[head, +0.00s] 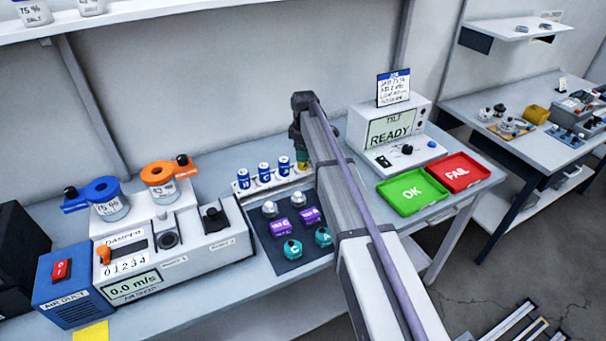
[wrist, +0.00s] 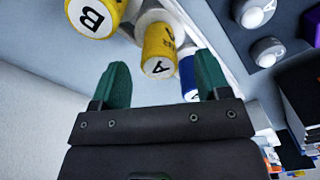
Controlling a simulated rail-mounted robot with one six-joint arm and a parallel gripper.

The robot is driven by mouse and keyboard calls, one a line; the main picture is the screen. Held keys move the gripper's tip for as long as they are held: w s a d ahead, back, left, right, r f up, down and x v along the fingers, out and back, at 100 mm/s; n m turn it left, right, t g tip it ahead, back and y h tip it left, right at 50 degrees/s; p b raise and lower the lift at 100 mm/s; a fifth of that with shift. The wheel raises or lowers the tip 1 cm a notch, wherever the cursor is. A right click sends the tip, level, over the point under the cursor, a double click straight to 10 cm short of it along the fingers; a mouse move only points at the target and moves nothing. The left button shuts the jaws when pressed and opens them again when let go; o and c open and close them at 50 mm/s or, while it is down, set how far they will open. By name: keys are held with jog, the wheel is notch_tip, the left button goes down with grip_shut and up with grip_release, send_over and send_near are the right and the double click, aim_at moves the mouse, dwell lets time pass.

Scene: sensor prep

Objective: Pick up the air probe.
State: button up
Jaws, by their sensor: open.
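My gripper (wrist: 163,68) is open, with its two green fingers apart. In the wrist view a yellow cylinder marked A (wrist: 158,52) shows in the gap between the fingertips; I cannot tell if they touch it. A second yellow cylinder marked B (wrist: 95,14) is to its upper left, and a blue cylinder (wrist: 188,78) is partly hidden behind the right finger. In the head view my arm hides most of the gripper, which is at the right end of the white rack (head: 246,188). No label reads air probe, so I cannot tell which thing it is.
Blue cylinders (head: 264,172) stand in the rack. The dark mat (head: 262,252) in front holds white domes, purple blocks and teal round pieces. The air duct unit (head: 65,290) is at left. The green OK tray (head: 408,206), red FAIL tray (head: 478,182) and READY tester (head: 360,128) are at right.

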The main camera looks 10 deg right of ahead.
notch_tip(320, 180, down, 4)
jog(key=b, duration=0.3)
jog(key=shift+w+f, duration=0.1)
jog(key=shift+f, duration=0.1)
jog(key=shift+r, duration=0.2)
jog(key=c, duration=1)
notch_tip(320, 180, up, 10)
jog(key=p, duration=1)
jog(key=shift+r+p, duration=0.2)
jog(key=shift+p, duration=0.15)
jog(key=shift+c, duration=0.2)
jog(key=shift+f, duration=0.2)
